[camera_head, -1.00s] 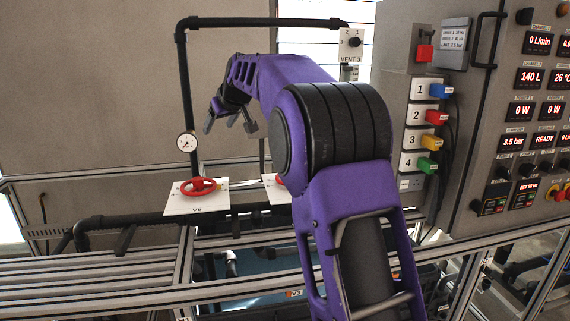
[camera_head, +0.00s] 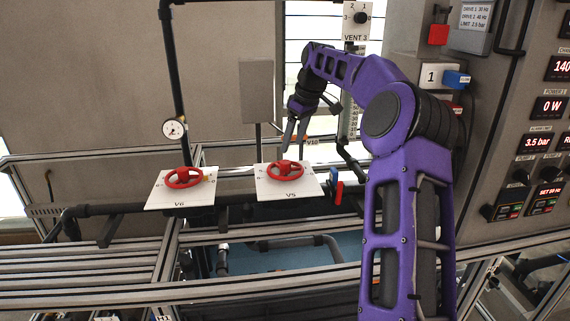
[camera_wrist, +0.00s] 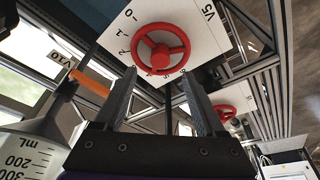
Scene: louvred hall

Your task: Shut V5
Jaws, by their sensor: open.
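The V5 valve is a red handwheel (camera_head: 285,171) on a white plate labelled V5 (camera_head: 291,193), in the middle of the head view. In the wrist view the V5 handwheel (camera_wrist: 160,48) shows above and between the two fingers, with its white plate (camera_wrist: 205,28) marked with numbers around it. My gripper (camera_head: 295,143) is open and empty, its fingers pointing down just above the far side of the V5 wheel. In the wrist view the gripper (camera_wrist: 163,88) has its fingers apart on either side below the wheel. Whether a finger touches the wheel is hard to tell.
The V6 red handwheel (camera_head: 183,177) on its plate stands left of V5. A pressure gauge (camera_head: 174,129) on a black pipe rises behind. A red and blue lever (camera_head: 337,188) sits right of V5. A graduated cylinder (camera_wrist: 32,148) and orange part (camera_wrist: 90,83) lie left in the wrist view.

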